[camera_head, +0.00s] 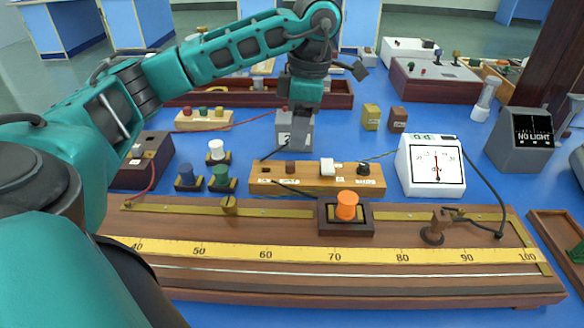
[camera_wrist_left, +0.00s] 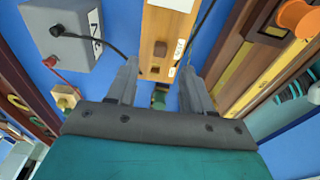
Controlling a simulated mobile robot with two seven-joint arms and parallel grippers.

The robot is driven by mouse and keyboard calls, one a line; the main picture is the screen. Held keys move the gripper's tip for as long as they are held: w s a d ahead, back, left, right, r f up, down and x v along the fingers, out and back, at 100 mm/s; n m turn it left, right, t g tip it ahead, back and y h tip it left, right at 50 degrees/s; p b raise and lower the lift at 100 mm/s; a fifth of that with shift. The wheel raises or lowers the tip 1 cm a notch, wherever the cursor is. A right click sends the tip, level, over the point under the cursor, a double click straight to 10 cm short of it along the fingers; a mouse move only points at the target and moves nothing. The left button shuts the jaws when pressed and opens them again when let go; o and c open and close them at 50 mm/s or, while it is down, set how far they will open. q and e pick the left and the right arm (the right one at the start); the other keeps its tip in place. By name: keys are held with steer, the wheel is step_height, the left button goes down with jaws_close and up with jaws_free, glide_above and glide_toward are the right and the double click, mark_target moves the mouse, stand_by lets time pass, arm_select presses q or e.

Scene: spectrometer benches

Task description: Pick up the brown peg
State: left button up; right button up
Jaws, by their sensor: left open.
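A wooden block (camera_head: 318,180) stands behind the long ruler board. The brown peg (camera_head: 290,167) sits upright in its left part, beside a white peg (camera_head: 327,167). In the left wrist view the brown peg (camera_wrist_left: 160,48) shows just ahead of the gap between the fingers. My left gripper (camera_head: 300,112) hangs above and behind the block in the head view, its fingers hard to make out. In the left wrist view my left gripper (camera_wrist_left: 160,66) is open and empty, a finger to each side of the peg's line. My right gripper is not in view.
The ruler board (camera_head: 270,252) carries an orange knob (camera_head: 346,206). Blue, green and white plugs stand left of the block. A white meter (camera_head: 433,166) stands to its right. A grey box (camera_wrist_left: 62,35) with a black wire lies beside the block.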

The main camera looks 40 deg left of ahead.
mark_target(290, 163)
arm_select(q)
steer(key=f, duration=0.5)
steer(key=s+a+f+b, duration=0.1)
steer(key=f, duration=0.1)
steer(key=shift+f, duration=0.15)
steer(key=shift+c, duration=0.2)
jaws_close()
